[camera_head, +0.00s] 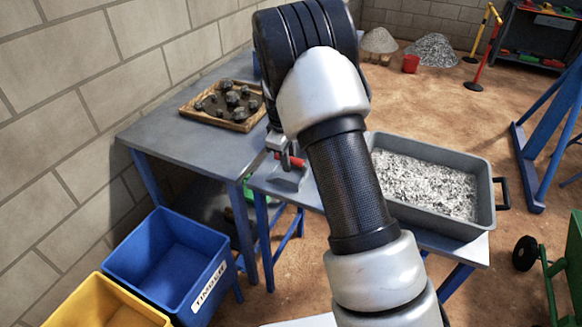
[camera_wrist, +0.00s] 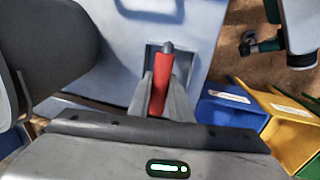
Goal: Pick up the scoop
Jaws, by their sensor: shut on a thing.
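The scoop's red handle (camera_wrist: 159,85) stands between the two fingers of my gripper (camera_wrist: 162,92) in the wrist view. The gripper is shut on this handle. In the head view, the red handle (camera_head: 290,160) shows a little beyond my arm, with my gripper (camera_head: 280,147) at it. A grey metal part lies just below the handle over the blue-grey table (camera_head: 268,182). My arm and fingers hide much of the scoop. I cannot tell whether it touches the table top.
A grey tray of pale gravel (camera_head: 484,170) stands right of my arm. A wooden tray (camera_head: 187,112) with dark rocks lies on the back left table. A blue bin labelled TIMBER (camera_head: 165,262) and a yellow bin (camera_head: 100,305) stand at lower left. A block wall bounds the left.

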